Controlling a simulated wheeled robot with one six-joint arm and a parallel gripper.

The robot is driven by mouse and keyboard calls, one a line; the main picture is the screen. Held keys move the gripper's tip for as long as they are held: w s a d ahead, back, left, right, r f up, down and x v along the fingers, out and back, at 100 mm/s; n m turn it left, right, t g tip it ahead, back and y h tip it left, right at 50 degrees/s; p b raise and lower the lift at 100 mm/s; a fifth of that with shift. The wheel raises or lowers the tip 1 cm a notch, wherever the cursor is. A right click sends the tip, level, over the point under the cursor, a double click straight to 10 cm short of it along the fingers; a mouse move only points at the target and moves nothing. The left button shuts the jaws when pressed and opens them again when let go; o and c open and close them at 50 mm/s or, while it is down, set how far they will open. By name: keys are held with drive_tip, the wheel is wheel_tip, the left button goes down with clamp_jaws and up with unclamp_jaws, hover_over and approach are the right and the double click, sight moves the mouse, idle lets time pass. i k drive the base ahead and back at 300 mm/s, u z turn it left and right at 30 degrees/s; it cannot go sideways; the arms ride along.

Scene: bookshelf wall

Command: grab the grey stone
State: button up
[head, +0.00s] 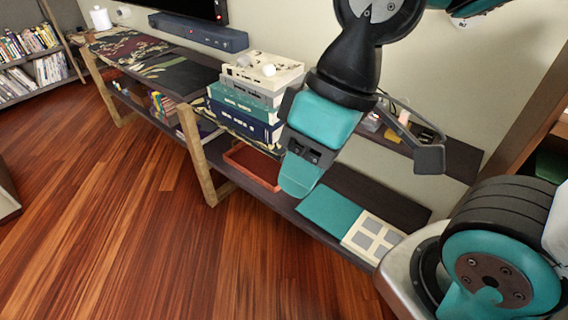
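I cannot make out a clear grey stone. Two small pale rounded objects lie on top of the book stack: one pale lump (269,69) toward the right and another pale lump (243,61) to its left. They look whitish, and I cannot tell whether either is the stone. My gripper (300,172) hangs at the end of my teal and black arm, pointing down in front of the shelf, to the right of and lower than the stack in the picture. Its fingers are seen edge-on, so their opening is unclear. Nothing held is visible. My arm hides part of the shelf behind it.
The book stack (235,110) stands on the long dark low shelf (185,75) with wooden legs. A reddish tray (252,165), a teal book (330,210) and a white-grey book (372,238) lie on its lower board. Small items (392,128) lie behind my arm. The wooden floor is clear.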

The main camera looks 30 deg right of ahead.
sight(243, 59)
drive_tip(key=u, duration=0.95)
drive_tip(key=i, duration=2.15)
drive_tip(key=z, duration=2.85)
drive_tip(key=k, duration=0.5)
drive_tip(key=u, duration=0.9)
